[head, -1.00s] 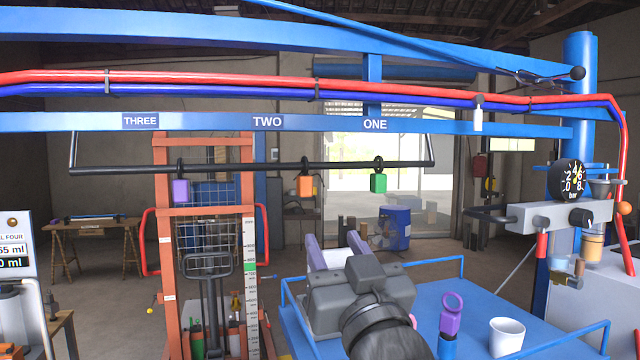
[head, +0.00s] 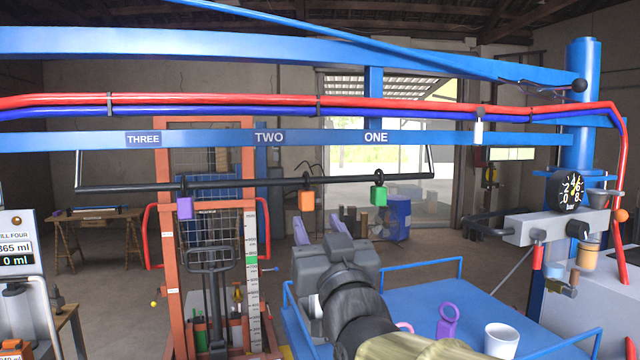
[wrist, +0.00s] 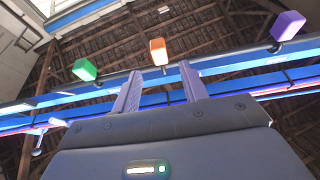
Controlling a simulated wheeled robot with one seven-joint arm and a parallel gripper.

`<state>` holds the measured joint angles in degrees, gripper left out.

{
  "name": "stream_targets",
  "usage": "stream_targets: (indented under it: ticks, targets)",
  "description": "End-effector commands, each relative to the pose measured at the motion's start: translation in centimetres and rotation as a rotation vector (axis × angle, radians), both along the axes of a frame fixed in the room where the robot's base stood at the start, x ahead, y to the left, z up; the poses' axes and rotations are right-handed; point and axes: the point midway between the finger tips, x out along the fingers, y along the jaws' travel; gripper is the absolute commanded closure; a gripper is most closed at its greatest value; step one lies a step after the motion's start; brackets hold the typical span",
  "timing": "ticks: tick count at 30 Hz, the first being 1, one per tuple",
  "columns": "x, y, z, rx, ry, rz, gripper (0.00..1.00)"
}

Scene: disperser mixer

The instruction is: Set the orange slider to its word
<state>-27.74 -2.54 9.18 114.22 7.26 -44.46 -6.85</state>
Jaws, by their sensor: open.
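The orange slider (head: 307,200) hangs on a dark horizontal rail (head: 240,185) below a blue beam. It sits right of the word TWO (head: 269,137) and left of the word ONE (head: 376,137). A purple slider (head: 185,207) hangs to its left, right of the word THREE (head: 143,139). A green slider (head: 379,195) hangs under ONE. My gripper (head: 319,228) is open and empty, with its purple fingers pointing up, just below the orange slider in the picture. In the wrist view, the orange slider (wrist: 158,51) appears between and beyond the fingertips of my gripper (wrist: 160,84), apart from them.
A blue bench (head: 415,300) with a purple ringed piece (head: 447,322) and a white cup (head: 502,340) stands below right. A gauge (head: 569,190) and valve block are at the right. An orange frame (head: 170,280) stands behind the rail at left.

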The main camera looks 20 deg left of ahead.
Motion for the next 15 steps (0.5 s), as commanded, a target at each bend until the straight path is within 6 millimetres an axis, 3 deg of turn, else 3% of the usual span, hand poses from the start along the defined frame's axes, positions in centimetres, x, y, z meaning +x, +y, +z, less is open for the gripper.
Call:
stream_targets:
  ticks: [15]
  targets:
    - [6.0, 3.6, 3.3, 0.000, 0.000, -0.001, 0.56]
